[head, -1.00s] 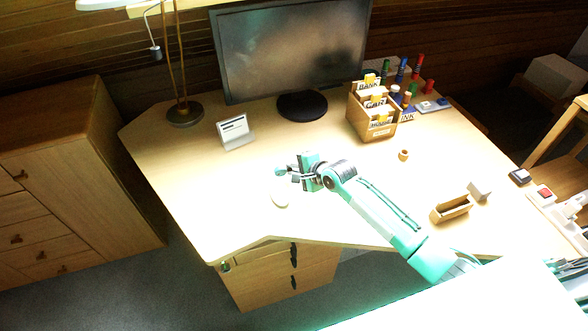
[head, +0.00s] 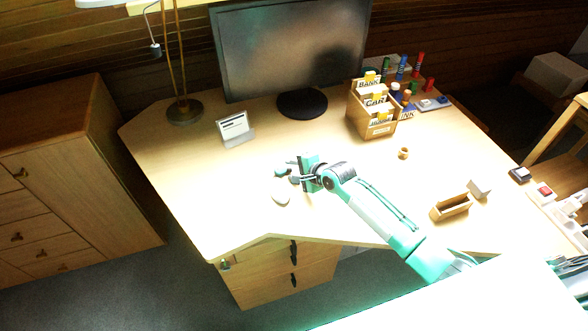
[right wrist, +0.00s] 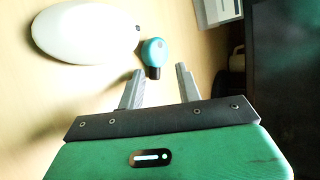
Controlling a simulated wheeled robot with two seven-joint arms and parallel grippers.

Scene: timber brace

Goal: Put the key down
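The key, with a rounded teal head (right wrist: 153,50) and a short dark end, lies on the desk just beyond the fingertips in the right wrist view. In the head view its small teal head (head: 281,172) shows left of the gripper. My right gripper (head: 293,175) is low over the desk. In the right wrist view its two grey fingers (right wrist: 159,80) are apart, with the key's dark end near the gap and touching neither finger visibly. My left gripper is out of view.
A white mouse (head: 281,198) lies beside the key. A card stand (head: 235,130), monitor (head: 300,60) and lamp base (head: 185,112) stand behind. A wooden box of labelled cards (head: 373,120) is at the back right. The left desk surface is clear.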

